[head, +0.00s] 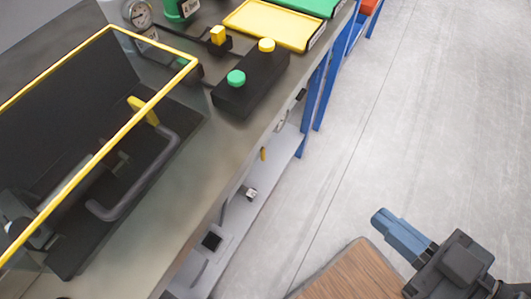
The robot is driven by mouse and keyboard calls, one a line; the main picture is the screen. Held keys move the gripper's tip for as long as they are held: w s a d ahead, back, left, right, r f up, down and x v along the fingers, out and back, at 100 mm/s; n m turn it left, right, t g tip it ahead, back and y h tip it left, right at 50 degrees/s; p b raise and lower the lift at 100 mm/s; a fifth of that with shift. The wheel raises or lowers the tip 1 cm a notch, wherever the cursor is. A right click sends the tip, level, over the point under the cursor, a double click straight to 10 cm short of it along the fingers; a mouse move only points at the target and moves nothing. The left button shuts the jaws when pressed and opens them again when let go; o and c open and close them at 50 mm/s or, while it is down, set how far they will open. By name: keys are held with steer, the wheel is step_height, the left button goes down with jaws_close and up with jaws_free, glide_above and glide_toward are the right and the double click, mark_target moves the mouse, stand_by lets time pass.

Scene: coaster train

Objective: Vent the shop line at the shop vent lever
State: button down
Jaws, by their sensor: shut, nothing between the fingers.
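My gripper (384,218) is at the lower right, its blue fingers shut and empty, over the floor side and well away from the bench. I cannot tell for sure which part is the shop vent lever. A small yellow block handle (218,35) sits on a black fitting on the bench, near a round pressure gauge (138,13). Another yellow handle (143,110) stands inside the yellow-framed guard. No readable label marks either as the vent, and the gauge reading is too small to read.
A metal bench (175,215) runs diagonally, bearing a black box with green (236,78) and yellow (266,45) buttons. Yellow (270,22) and green (310,4) trays lie farther back. The yellow guard frame (150,105) rises at left. A wooden top (350,272) is beside my gripper. Grey floor is clear at right.

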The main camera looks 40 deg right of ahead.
mark_target(263, 160)
steer(key=c, duration=1.8)
jaws_free()
